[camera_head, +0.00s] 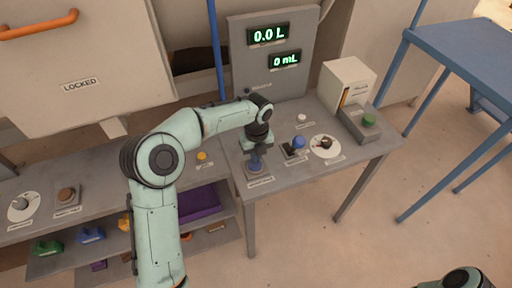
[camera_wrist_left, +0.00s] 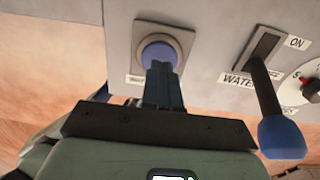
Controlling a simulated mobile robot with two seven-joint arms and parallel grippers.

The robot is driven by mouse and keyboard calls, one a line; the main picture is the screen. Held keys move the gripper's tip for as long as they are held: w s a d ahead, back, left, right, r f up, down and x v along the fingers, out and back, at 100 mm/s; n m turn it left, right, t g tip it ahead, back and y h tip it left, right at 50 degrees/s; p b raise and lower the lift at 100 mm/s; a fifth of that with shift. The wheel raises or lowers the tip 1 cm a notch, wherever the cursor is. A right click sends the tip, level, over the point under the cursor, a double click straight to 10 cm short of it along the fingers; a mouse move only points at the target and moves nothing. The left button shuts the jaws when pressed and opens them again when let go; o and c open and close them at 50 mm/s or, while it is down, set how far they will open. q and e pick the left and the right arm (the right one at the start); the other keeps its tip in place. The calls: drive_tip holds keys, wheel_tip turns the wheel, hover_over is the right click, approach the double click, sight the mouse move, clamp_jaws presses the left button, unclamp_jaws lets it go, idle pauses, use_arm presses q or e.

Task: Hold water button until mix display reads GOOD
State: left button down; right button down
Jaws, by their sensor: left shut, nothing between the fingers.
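My left gripper (camera_head: 255,165) is shut with nothing between its fingers. It points down at a round blue button (camera_wrist_left: 160,53) in a square grey-brown frame at the front of the grey bench. In the left wrist view the fingertips (camera_wrist_left: 160,72) overlap the button's near edge; I cannot tell whether they press it. The button's label is mostly hidden. To its right is a blue-handled lever (camera_head: 298,142), its slot marked ON, with a label beginning WATER. The panel's displays read 0.0 L (camera_head: 268,35) and 0 mL (camera_head: 285,59). No display reads GOOD.
A white dial (camera_head: 325,146) and a box with a green button (camera_head: 368,120) are right of the lever. A white box (camera_head: 348,82) stands behind. A yellow button (camera_head: 202,156) is left of the gripper. A LOCKED cabinet (camera_head: 80,70) is at upper left, a blue table (camera_head: 465,50) at right.

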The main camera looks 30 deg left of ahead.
use_arm(q)
drive_tip(key=shift+f, duration=0.7)
